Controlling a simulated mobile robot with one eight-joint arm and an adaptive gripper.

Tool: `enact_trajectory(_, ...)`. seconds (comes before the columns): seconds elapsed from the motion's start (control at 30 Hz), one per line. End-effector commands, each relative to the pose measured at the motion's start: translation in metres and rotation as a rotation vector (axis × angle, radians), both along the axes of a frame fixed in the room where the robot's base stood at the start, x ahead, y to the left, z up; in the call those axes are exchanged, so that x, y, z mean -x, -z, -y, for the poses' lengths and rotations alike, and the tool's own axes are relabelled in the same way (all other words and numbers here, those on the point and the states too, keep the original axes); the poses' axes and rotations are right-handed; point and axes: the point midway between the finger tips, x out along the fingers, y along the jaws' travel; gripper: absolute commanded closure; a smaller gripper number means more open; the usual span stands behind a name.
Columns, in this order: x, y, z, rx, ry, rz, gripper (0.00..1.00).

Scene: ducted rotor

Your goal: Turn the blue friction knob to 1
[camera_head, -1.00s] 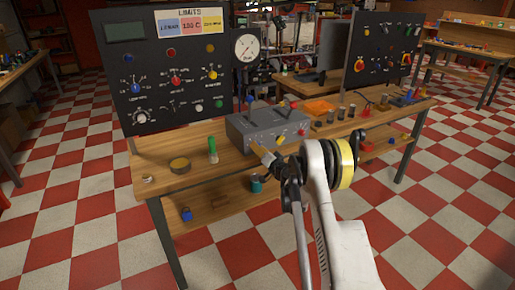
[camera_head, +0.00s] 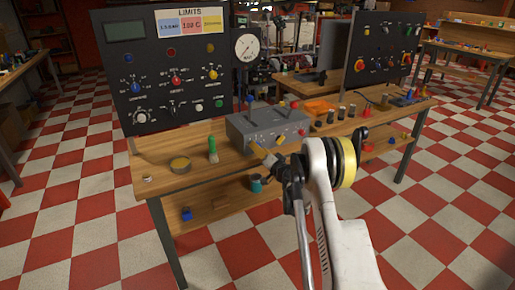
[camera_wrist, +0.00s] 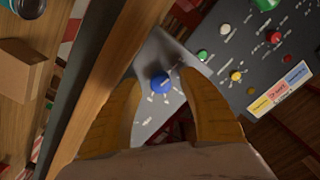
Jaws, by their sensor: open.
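The workbench (camera_head: 165,150) edge runs just below the box. A tall black panel (camera_head: 120,65) with several coloured knobs rises behind. A lower shelf (camera_head: 225,199) holds small items.

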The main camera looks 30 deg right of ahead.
Motion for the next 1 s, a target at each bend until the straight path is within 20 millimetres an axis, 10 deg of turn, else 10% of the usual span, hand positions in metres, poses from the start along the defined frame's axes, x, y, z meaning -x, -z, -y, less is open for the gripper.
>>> enact_trajectory(0.5,0.1,0.0,0.004,0.0,0.001,0.0,0.52)
enact_trajectory(1.0,0.108,-0.001,0.004,0.0,0.0,0.0,0.52)
